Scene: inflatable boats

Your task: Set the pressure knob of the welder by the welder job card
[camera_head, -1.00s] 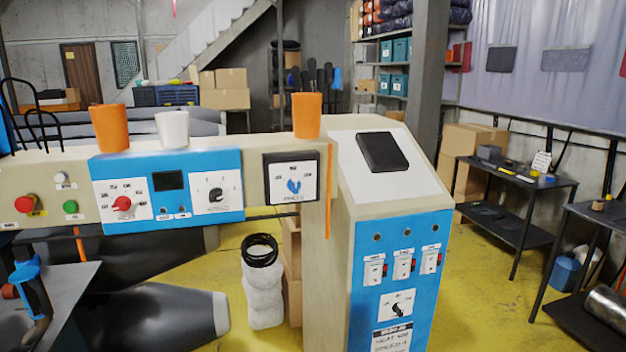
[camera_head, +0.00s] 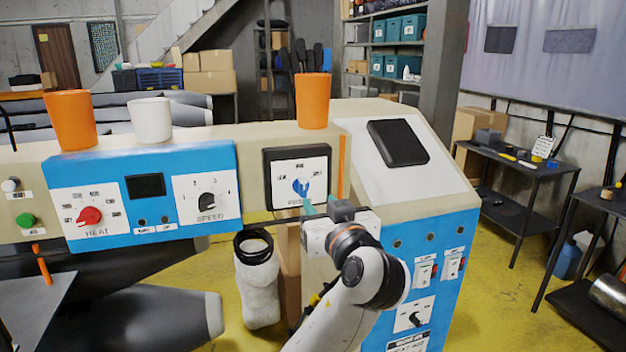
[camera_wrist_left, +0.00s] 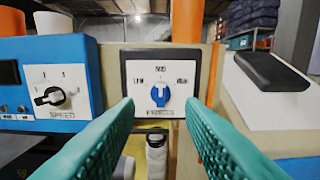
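The blue pressure knob (camera_head: 302,187) sits on a white dial plate in a dark frame on the welder (camera_head: 250,160). In the left wrist view the knob (camera_wrist_left: 161,95) is centred between my fingers, beyond their tips. Its pointer looks roughly upright, between the left and right labels, which are too small to read surely. My left gripper (camera_head: 322,207) is open and empty just in front of the plate; its teal fingers (camera_wrist_left: 160,125) are wide apart. My right gripper is not in view. A white card (camera_head: 542,147) stands on the right table; I cannot tell whether it is the job card.
A red heat knob (camera_head: 89,216) and black speed knob (camera_head: 208,203) are on the blue panel. Orange cups (camera_head: 313,100) and a white cup (camera_head: 150,120) stand on top. The blue-fronted console (camera_head: 450,235), with switches and another knob, is close right of my arm.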

